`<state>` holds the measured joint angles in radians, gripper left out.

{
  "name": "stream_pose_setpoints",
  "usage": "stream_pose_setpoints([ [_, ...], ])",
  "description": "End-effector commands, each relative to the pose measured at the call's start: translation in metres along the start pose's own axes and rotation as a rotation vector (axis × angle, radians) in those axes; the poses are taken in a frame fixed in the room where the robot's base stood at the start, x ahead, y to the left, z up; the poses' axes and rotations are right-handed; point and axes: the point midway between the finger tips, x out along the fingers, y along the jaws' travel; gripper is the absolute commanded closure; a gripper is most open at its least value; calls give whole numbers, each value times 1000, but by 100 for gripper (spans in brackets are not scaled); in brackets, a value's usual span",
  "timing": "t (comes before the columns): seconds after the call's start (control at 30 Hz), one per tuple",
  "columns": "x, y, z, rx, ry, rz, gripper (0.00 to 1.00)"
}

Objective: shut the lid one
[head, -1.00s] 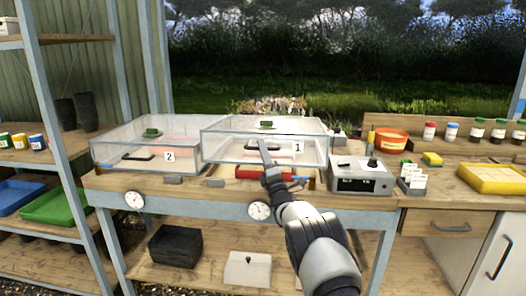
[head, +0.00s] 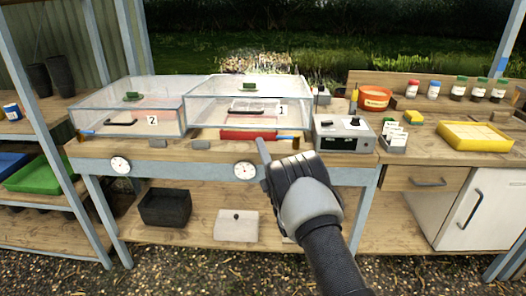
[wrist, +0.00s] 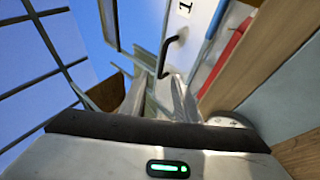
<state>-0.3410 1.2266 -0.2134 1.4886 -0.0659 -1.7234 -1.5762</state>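The wrist view shows the same handle (wrist: 172,45) and label (wrist: 184,8) beyond my fingers. I cannot tell how far the lid is from its rim. My gripper (head: 262,147) is in front of the bench edge, below and apart from the handle. In the wrist view my gripper (wrist: 159,80) has its two fingers apart with nothing held.
A similar clear box marked 2 (head: 170,130) stands close on the left. A red object (head: 247,134) lies under box 1's front. A grey device (head: 343,133) stands close on the right. Two round dials (head: 120,166) sit on the bench's front edge.

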Motion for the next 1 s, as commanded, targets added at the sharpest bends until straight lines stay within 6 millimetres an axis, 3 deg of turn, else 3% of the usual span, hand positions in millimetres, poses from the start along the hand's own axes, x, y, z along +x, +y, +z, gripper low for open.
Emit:
stream_pose_setpoints([
  [0.37, -10, 1, 0, 0, 0, 1, 71],
  [0.4, -9, 1, 0, 0, 0, 1, 73],
  [0.53, -1, 5, 7, 17, -12, -16, 94],
  [0.57, 3, 8, 12, 28, -19, -31, 100],
  [0.67, 26, 22, 38, 103, -65, -109, 100],
  [0.8, 52, 55, 89, 287, -180, -278, 100],
  [0.9, 54, 82, 119, 440, -278, -399, 100],
  [1.0, 42, 112, 141, 594, -383, -511, 100],
])
